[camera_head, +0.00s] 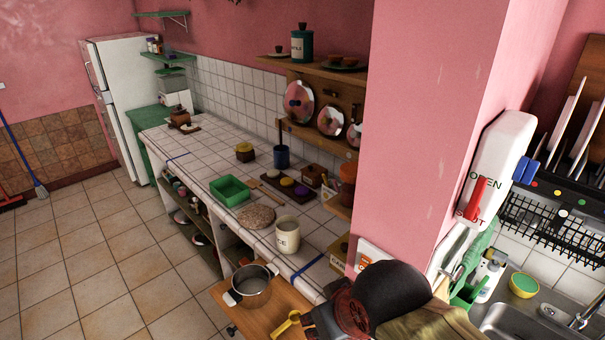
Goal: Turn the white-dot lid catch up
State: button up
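Several round lids with dark knobs stand against the wooden back of the pot shelf (325,73). The largest lid (294,108) is at the left, a middle lid (328,125) is right of it, and a third lid (353,138) is partly hidden by the pink pillar. A small dark piece (331,94) shows on the back board near the lids. No white dot can be made out at this size. My gripper (318,322) appears at the bottom edge, dark and partly cut off, well apart from the lids. Whether its fingers are open cannot be seen.
The pink pillar (425,120) stands close on the right. A pot (251,285) sits on a lower wooden board near my arm.

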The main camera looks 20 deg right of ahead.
aim_at(354, 107)
jog(key=i+j+z, duration=0.25)
jog(key=z, duration=0.2)
jog(key=i+j+z, duration=0.15)
jog(key=j+z, duration=0.3)
jog(key=i+j+z, duration=0.1)
jog(key=j+z, duration=0.2)
jog(key=z, duration=0.15)
jog(key=i+j, duration=0.1)
jog(key=j, duration=0.4)
jog(key=i+j+u, duration=0.1)
jog(key=j, duration=0.45)
